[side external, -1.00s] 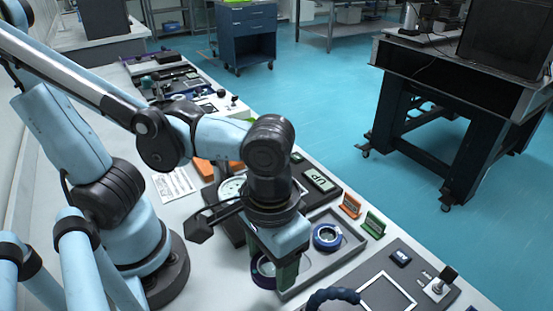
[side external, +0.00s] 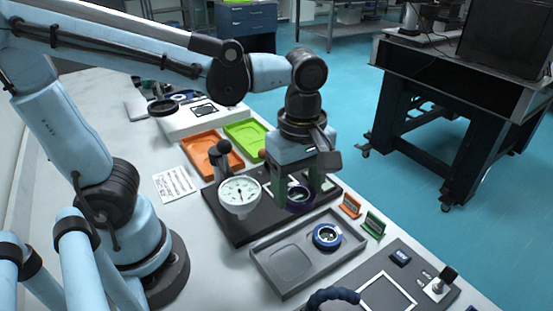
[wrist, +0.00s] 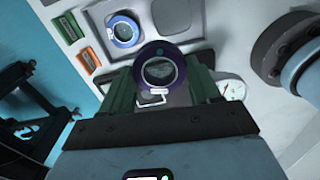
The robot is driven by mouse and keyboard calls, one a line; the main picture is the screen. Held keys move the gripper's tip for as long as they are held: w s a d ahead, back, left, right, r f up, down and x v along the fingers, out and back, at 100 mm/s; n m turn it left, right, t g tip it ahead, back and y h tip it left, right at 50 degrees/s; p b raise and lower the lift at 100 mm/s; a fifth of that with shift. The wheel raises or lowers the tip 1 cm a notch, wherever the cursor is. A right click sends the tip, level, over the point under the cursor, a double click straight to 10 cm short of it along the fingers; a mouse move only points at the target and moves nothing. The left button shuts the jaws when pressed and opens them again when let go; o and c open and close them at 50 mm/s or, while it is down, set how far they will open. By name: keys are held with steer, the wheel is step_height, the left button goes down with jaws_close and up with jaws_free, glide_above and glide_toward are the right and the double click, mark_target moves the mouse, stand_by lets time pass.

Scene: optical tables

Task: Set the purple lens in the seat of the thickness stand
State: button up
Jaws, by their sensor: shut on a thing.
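The purple lens (side external: 299,200) is a dark purple ring with clear glass. My gripper (side external: 298,190) is shut on it, with one green finger on each side, as the wrist view (wrist: 160,68) also shows. The thickness stand is a dark base plate (side external: 226,229) with a round white dial gauge (side external: 240,193) at its left part. My gripper holds the lens over the right part of this plate, to the right of the dial. The seat is hidden by the lens and fingers. I cannot tell whether the lens touches the stand.
A grey tray (side external: 276,283) in front of the stand holds a blue-ringed lens (side external: 327,236) and has a free hollow. Orange (side external: 350,206) and green (side external: 374,224) upright markers stand right of it. Orange (side external: 208,146) and lime (side external: 246,134) trays lie behind the stand.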

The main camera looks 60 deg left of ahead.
steer(key=w+a+f+n, duration=0.1)
steer(key=w+a+f, duration=0.1)
steer(key=a, duration=0.2)
steer(key=w+a+f+n, duration=0.1)
steer(key=w+a+f, duration=0.1)
steer(key=a, duration=0.3)
steer(key=w+a+f+n, duration=0.1)
steer(key=w+a+f, duration=0.1)
steer(key=a+f, duration=0.1)
steer(key=shift+w+a, duration=0.4)
steer(key=shift+a, duration=0.25)
steer(key=shift+f, duration=1.95)
steer(key=shift+f, duration=0.1)
steer(key=o, duration=1.1)
